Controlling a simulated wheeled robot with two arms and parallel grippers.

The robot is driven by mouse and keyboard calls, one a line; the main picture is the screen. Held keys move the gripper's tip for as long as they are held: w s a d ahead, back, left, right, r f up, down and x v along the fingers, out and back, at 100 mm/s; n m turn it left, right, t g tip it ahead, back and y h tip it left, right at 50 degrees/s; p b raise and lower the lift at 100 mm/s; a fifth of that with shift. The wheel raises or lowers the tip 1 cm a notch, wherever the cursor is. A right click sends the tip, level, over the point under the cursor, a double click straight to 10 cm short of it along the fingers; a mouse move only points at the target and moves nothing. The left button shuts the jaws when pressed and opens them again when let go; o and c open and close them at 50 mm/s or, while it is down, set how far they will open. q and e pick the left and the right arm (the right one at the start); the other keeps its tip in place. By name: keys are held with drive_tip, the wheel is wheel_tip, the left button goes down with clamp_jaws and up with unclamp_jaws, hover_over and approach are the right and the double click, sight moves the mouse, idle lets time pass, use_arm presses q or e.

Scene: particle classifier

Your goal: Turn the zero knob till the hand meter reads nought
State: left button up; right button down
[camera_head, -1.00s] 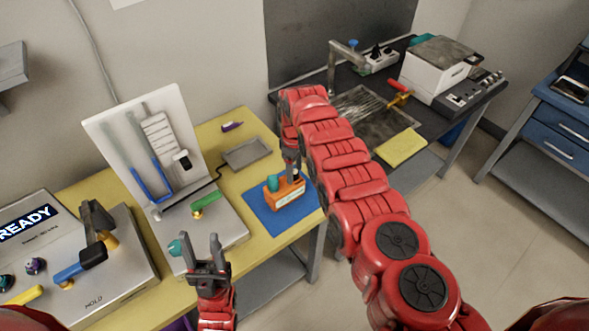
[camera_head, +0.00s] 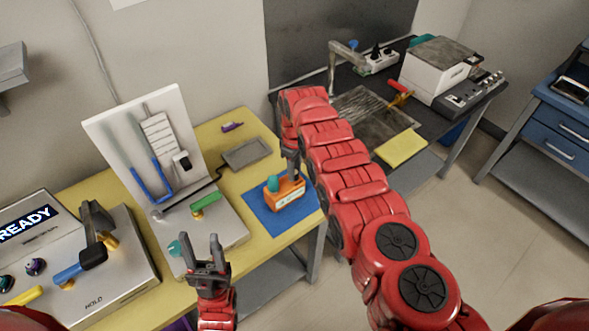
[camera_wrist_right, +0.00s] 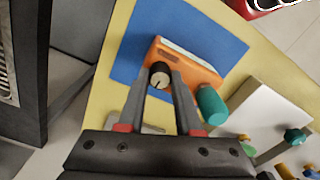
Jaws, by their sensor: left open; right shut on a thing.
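The orange hand meter (camera_head: 287,197) sits on a blue mat near the right end of the yellow table. It has a pale label face and a teal part on one end; its reading is too small to make out. In the right wrist view the zero knob (camera_wrist_right: 159,80), dark with a tan top and a dark line, stands on the meter (camera_wrist_right: 192,68). My right gripper (camera_wrist_right: 160,75) is shut on the knob, one finger on each side. My left gripper (camera_head: 208,240) is open and empty in front of the table's steel apparatus, fingers up.
The blue mat (camera_head: 262,215) has free room around the meter. A grey tray (camera_head: 247,153) lies behind it. A steel apparatus with a white back panel (camera_head: 125,130) stands to the left, and a READY display unit (camera_head: 28,226) further left.

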drive_tip(key=m, duration=0.5)
drive_tip(key=shift+m, duration=1.3)
drive_tip(key=shift+f+m+b, duration=0.1)
drive_tip(key=shift+m+b, duration=0.65)
drive_tip(key=shift+m, duration=0.45)
drive_tip(key=shift+w+m+b, duration=0.1)
drive_tip(key=shift+m+b, duration=0.25)
drive_tip(key=shift+m, duration=0.35)
drive_tip(key=c, duration=0.6)
unclamp_jaws()
